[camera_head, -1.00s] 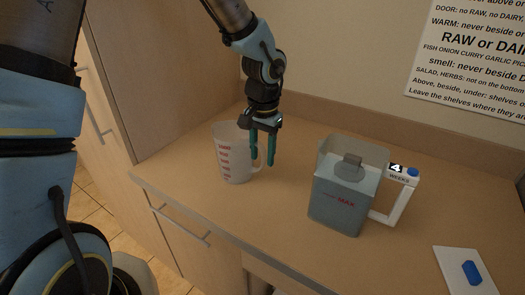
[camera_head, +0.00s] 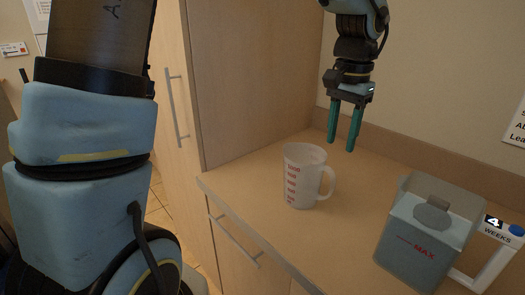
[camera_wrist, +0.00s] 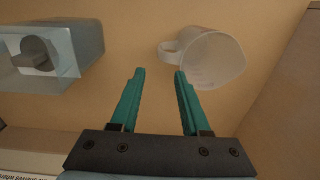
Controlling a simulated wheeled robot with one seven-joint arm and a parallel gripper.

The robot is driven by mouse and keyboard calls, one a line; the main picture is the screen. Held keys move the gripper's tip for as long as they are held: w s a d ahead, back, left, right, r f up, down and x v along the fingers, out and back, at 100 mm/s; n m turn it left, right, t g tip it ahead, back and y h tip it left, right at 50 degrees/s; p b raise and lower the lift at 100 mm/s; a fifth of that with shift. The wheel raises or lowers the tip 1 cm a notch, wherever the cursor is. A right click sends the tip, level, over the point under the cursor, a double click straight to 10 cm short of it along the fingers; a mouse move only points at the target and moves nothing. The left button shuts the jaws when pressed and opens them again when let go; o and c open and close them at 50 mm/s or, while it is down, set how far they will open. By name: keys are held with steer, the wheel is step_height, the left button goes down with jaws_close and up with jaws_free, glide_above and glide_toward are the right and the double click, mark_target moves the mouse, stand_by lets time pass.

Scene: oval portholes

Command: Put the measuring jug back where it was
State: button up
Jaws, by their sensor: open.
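The measuring jug (camera_head: 303,177) is a translucent white cup with red markings and a handle on its right side. It stands upright on the wooden counter (camera_head: 345,222), near its left end. My gripper (camera_head: 343,142) is open and empty, raised above and behind the jug, apart from it. In the wrist view the jug (camera_wrist: 210,58) shows beyond the right fingertip, with its handle towards the fingers (camera_wrist: 160,75). Nothing is between the fingers.
A grey-blue container marked MAX (camera_head: 415,245) stands to the right of the jug, with a white frame marked "4 WEEKS" (camera_head: 490,255) beside it. A tall wooden cabinet (camera_head: 250,85) borders the counter on the left. Bare counter lies between jug and container.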

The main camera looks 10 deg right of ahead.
steer(key=w+a, duration=0.1)
steer(key=a, duration=0.1)
steer(key=w+a+f+n, duration=0.1)
steer(key=a, duration=0.1)
steer(key=w+a+f+n, duration=0.1)
steer(key=w+a, duration=0.1)
steer(key=shift+a+f, duration=0.1)
steer(key=shift+a, duration=0.3)
steer(key=a+f+n, duration=0.3)
steer(key=a+n, duration=0.1)
steer(key=a, duration=1)
steer(key=a+f+n+t, duration=0.1)
steer(key=a+f+n, duration=0.3)
steer(key=a, duration=0.9)
steer(key=shift+w+a+n, duration=0.2)
steer(key=shift+a+n, duration=0.15)
steer(key=shift+n, duration=0.15)
